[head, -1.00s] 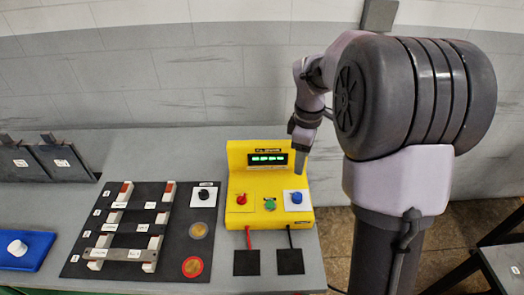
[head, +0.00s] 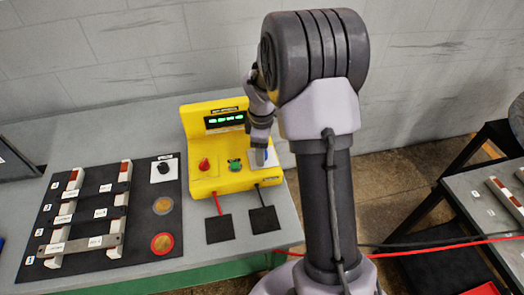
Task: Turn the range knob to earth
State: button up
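The yellow meter (head: 200,125) stands on the bench with a lit green display (head: 225,121). Its front carries a red knob (head: 204,164), a green knob (head: 235,165) and, at the right, a white plate (head: 273,155). The labels on the meter are too small to read, so I cannot tell which knob is the range knob or where earth is marked.
A black board (head: 140,225) with a black knob (head: 164,168), two round pads and a rack of bars lies left of the meter. Red and black leads run to two black pads (head: 220,229) in front. A second bench (head: 470,205) stands at the right.

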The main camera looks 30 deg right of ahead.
grip_shut()
jog(key=shift+m, duration=0.3)
jog(key=m, duration=0.2)
jog(key=shift+m+p, duration=0.3)
jog(key=shift+p, duration=0.1)
jog(key=m, duration=0.3)
jog(key=shift+m, duration=0.4)
jog(key=m, duration=0.3)
jog(key=shift+w+p, duration=0.1)
jog(key=shift+p, duration=0.2)
jog(key=shift+m+g, duration=0.3)
jog(key=shift+m, duration=1.8)
